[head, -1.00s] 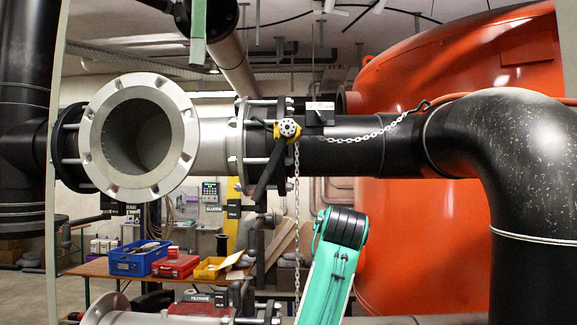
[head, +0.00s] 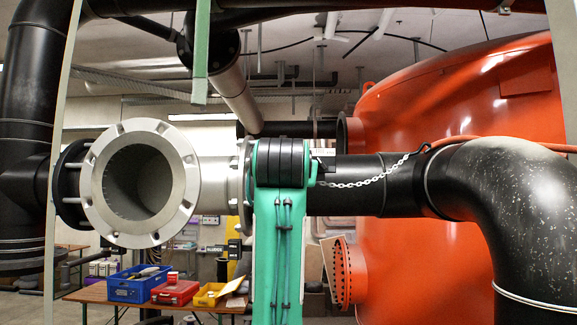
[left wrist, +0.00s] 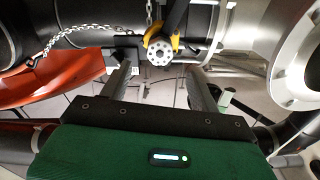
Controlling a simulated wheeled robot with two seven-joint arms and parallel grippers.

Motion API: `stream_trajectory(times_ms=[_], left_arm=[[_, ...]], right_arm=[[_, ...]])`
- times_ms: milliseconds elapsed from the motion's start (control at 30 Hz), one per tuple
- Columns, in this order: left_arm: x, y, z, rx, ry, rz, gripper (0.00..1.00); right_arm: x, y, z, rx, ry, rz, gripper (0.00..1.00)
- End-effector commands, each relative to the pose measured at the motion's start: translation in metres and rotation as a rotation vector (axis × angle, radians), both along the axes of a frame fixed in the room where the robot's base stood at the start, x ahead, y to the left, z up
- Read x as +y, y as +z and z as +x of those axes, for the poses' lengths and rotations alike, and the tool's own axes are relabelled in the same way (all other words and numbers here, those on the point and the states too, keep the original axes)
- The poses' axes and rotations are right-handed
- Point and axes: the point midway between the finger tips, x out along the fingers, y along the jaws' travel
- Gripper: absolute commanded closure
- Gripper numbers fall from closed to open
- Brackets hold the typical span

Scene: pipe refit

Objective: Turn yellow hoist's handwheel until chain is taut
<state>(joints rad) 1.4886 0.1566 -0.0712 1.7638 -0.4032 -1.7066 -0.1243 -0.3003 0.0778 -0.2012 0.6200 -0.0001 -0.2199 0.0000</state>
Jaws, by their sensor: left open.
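The handwheel (left wrist: 160,52) is a small grey disc with holes on the yellow hoist (left wrist: 177,43), which hangs at the black pipe. My left gripper (left wrist: 160,70) is open and empty, its two grey fingers apart on either side below the handwheel in the picture; I cannot tell whether they touch it. The chain (head: 368,183) runs from behind my green arm to a hook on the black pipe, sagging slightly. It also shows in the left wrist view (left wrist: 48,38). In the head view my green arm link hides the hoist and handwheel. My right gripper is not in view.
A grey open-ended flanged pipe (head: 92,185) is left of my arm. The black elbow pipe (head: 520,190) and orange tank (head: 450,100) are at the right. A table (head: 90,294) behind holds a blue crate (head: 130,290), a red box (head: 175,292) and a yellow bin (head: 208,297).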

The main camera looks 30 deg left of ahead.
Motion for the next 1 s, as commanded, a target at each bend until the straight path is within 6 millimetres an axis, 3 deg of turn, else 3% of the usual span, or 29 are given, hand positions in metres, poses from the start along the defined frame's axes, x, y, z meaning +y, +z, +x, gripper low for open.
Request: stream_trajectory(times_ms=[100,400,867,1000], left_arm=[[0.013,0.005,0.021,0.004,0.001,-0.001,0.38],[0.034,0.003,0.056,0.001,-0.001,0.000,0.38],[0.039,0.000,0.065,0.000,-0.001,0.000,0.38],[0.039,0.000,0.065,0.000,-0.001,0.000,0.65]], right_arm=[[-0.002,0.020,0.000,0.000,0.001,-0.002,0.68],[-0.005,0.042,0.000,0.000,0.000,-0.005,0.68],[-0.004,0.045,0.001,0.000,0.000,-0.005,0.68],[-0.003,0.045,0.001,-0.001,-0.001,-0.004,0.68]])
